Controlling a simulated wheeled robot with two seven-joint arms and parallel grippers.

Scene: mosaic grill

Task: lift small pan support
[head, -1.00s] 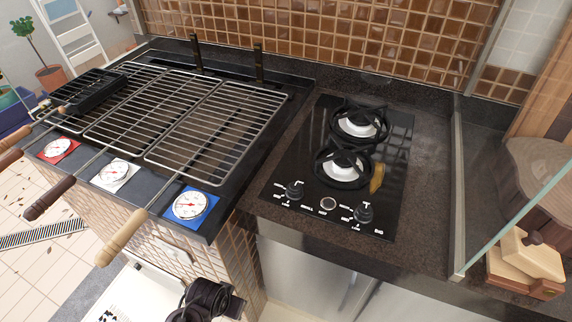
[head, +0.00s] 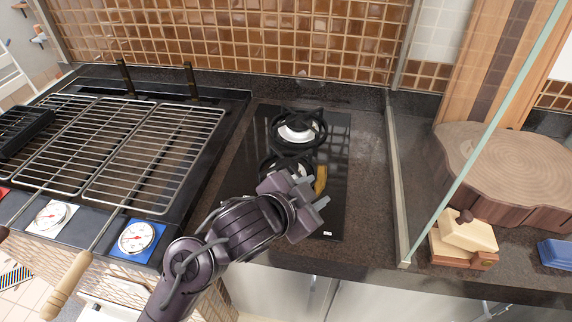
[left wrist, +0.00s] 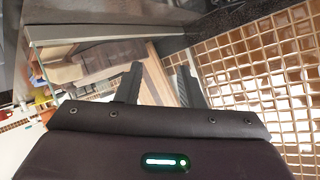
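The gas cooktop (head: 335,150) has two round black pan supports, one over each burner. The rear pan support (head: 322,128) is in full view. The front pan support (head: 266,163) is partly hidden behind my left gripper. My left gripper (head: 312,193) is over the front part of the cooktop, just in front of the front support as seen, and hides the knobs. In the left wrist view its two fingers (left wrist: 158,85) stand apart with nothing between them. My right gripper is in neither view.
A grill with metal racks (head: 150,150) lies left of the cooktop.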

